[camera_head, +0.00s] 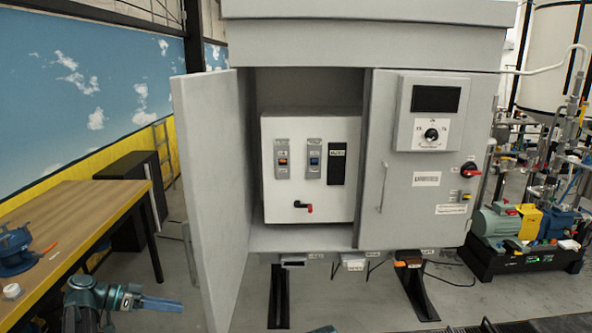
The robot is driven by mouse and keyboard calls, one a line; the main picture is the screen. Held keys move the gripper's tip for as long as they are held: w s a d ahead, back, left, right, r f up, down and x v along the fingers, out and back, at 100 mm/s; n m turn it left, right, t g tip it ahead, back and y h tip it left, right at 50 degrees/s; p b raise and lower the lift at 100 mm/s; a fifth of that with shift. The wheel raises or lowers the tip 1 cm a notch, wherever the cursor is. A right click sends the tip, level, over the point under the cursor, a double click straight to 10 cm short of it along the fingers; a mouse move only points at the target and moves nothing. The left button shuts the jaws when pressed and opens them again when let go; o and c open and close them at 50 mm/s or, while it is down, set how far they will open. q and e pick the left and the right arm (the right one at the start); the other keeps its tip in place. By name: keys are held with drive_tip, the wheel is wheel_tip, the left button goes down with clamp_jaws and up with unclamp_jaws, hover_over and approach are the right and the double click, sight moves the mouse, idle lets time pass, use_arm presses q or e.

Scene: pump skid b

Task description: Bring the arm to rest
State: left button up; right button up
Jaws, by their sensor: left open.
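My left arm (88,302) comes in low at the bottom left, and its gripper (165,304) points right with blue fingers. The gripper is open, with nothing visible between the fingers. It is in front of the lower part of the open cabinet door (208,190), and I cannot tell the gap between them.
The grey cabinet (365,45) stands ahead, its left door swung out and a white switch panel (283,190) inside. A wooden bench (75,215) with a blue fitting (16,252) is at left. A pump skid (520,225) stands at right.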

use_arm(q)
drive_tip(key=s+d+f+n+g+y, duration=0.1)
drive_tip(key=d+f+g, duration=0.1)
drive_tip(key=d, duration=0.4)
drive_tip(key=s+d+f+g+y, duration=0.1)
drive_tip(key=d+f, duration=0.2)
drive_tip(key=d, duration=0.3)
drive_tip(key=s+d+f+n+y, duration=0.1)
drive_tip(key=s+d+f+y, duration=0.3)
drive_tip(key=s+d+y, duration=0.2)
drive_tip(key=s+d+f+n+g+y, duration=0.1)
drive_tip(key=s+d+f+y, duration=0.3)
drive_tip(key=s+d, duration=0.5)
drive_tip(key=shift+d+n+y, duration=0.6)
drive_tip(key=shift+d+y, duration=0.25)
drive_tip(key=shift+y, duration=0.05)
drive_tip(key=shift+s, duration=0.1)
